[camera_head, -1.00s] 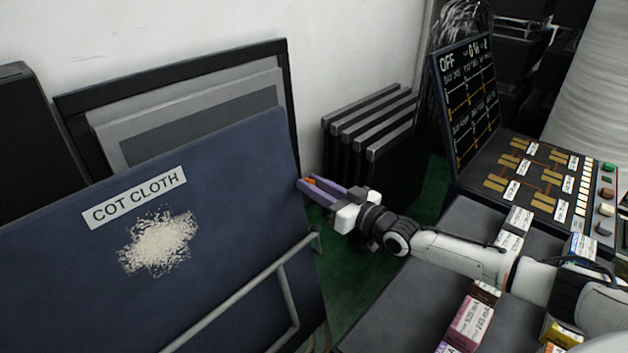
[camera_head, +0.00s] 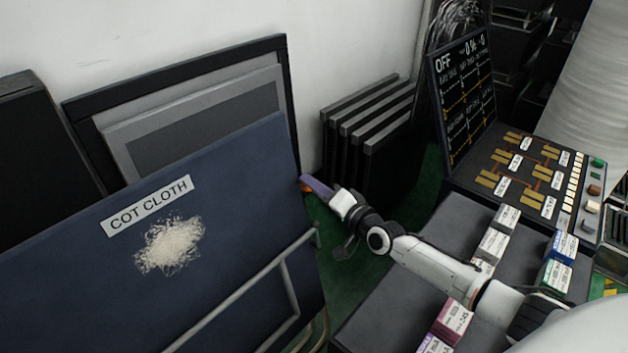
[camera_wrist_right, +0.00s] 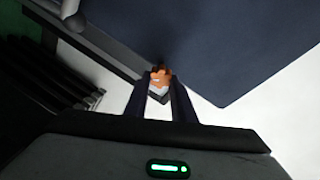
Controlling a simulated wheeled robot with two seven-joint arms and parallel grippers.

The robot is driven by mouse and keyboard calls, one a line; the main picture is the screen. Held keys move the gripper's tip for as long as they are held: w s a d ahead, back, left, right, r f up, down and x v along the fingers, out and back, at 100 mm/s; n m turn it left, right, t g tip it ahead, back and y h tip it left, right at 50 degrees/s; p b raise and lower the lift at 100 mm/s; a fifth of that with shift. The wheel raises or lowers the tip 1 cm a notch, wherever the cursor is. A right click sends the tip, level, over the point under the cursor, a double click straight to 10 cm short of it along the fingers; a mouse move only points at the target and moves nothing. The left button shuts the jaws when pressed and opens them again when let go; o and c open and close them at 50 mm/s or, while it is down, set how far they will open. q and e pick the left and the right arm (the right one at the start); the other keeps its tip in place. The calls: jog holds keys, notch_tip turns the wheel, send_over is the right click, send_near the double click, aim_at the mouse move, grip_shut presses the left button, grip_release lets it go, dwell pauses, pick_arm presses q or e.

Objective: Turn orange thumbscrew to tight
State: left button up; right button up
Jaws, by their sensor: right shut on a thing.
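The orange thumbscrew (camera_wrist_right: 160,77) shows in the right wrist view between the fingertips of my right gripper (camera_wrist_right: 160,84), at the edge of a dark blue panel (camera_wrist_right: 215,45). In the head view a bit of the orange thumbscrew (camera_head: 306,189) shows by the fingertips of my right gripper (camera_head: 307,184), at the right edge of the blue panel (camera_head: 250,190) labelled COT CLOTH. My right gripper is shut on the thumbscrew. Its fingers hide part of the thumbscrew, and I cannot read how tight it is. My left gripper is not in view.
A grey bent rail (camera_head: 288,290) stands in front of the panel, below my right gripper. Dark upright slabs (camera_head: 365,130) lean at the wall behind. A control console (camera_head: 520,180) and a grey table (camera_head: 385,310) with small boxes stand to the right.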

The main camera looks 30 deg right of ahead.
jog(key=m+g+p, duration=0.1)
jog(key=m+p, duration=0.1)
jog(key=m, duration=0.3)
jog(key=shift+f+m+h+p, duration=0.1)
jog(key=shift+m+h+p, duration=0.2)
dwell(0.4)
jog(key=o, duration=1.1)
jog(key=shift+c, duration=0.2)
jog(key=shift+s, duration=0.1)
